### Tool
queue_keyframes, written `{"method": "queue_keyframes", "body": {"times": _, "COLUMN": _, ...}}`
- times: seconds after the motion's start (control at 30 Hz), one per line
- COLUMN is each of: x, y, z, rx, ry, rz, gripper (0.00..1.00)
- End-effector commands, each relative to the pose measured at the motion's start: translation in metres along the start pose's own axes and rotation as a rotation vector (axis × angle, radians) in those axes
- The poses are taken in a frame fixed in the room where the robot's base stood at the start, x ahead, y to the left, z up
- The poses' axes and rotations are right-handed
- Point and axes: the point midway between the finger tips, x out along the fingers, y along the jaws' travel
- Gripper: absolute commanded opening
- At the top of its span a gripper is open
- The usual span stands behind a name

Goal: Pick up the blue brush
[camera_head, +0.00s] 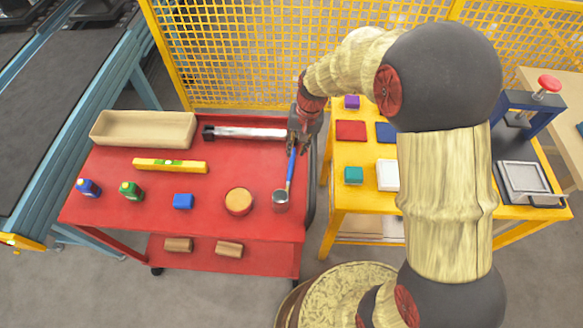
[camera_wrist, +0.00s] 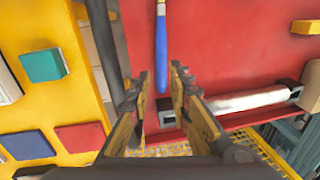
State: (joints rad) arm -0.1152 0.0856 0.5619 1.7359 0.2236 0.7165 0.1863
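The blue brush (camera_head: 290,167) is at the right side of the red cart top, its blue handle pointing away toward the back. Its near end meets a small grey metal cup (camera_head: 280,198); I cannot tell whether it stands in the cup or lies beside it. In the wrist view the blue handle (camera_wrist: 161,55) comes down from the top edge, its end between or just beyond my fingertips. My gripper (camera_head: 297,146) is over the handle's far end. In the wrist view my gripper (camera_wrist: 160,84) is open, with a gap on both sides of the handle.
The red cart (camera_head: 215,180) also holds a beige tray (camera_head: 120,142), a silver cylinder (camera_head: 245,132), a yellow level (camera_head: 170,166), a blue block (camera_head: 183,201) and a round tan-topped piece (camera_head: 239,201). A yellow table (camera_head: 350,200) with coloured blocks stands right. Yellow mesh fencing (camera_head: 235,50) is behind.

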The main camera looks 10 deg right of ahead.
Motion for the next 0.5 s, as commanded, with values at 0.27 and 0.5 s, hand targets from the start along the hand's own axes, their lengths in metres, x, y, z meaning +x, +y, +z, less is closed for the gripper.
{"method": "queue_keyframes", "body": {"times": 0.27, "x": 0.025, "y": 0.000, "z": 0.001, "rx": -0.001, "ry": 0.000, "rz": 0.000, "gripper": 0.20}}
{"method": "queue_keyframes", "body": {"times": 0.5, "x": 0.059, "y": -0.001, "z": 0.002, "rx": -0.001, "ry": -0.003, "rz": 0.001, "gripper": 0.20}}
